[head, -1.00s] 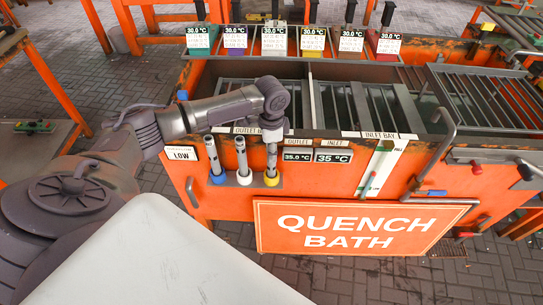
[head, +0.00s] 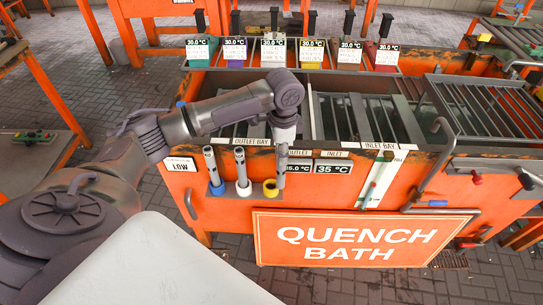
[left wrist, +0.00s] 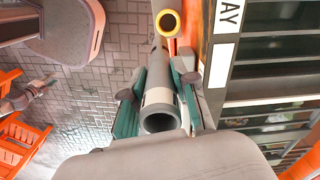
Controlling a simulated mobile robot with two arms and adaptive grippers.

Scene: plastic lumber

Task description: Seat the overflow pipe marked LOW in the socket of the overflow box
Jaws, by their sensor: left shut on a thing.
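My left gripper (head: 283,143) is shut on a grey overflow pipe (head: 281,172), which hangs down beside the yellow ring holder (head: 270,188) on the front of the orange bath. The left wrist view shows the pipe's open near end (left wrist: 160,119) between the two fingers (left wrist: 159,88) and the yellow ring (left wrist: 168,22) beyond, with a dark, empty hole. Two more grey pipes stand upright in the blue holder (head: 217,188) and the white holder (head: 243,188). A plate reading LOW (head: 180,168) is left of them. No marking is legible on the held pipe. I cannot make out the overflow box's socket.
The QUENCH BATH sign (head: 365,238) hangs on the bath front. Temperature displays (head: 332,167) sit just right of the held pipe. Grated bays (head: 365,115) lie behind, and a bent handle (head: 437,155) stands out at right. Labelled coloured blocks (head: 273,52) line the back.

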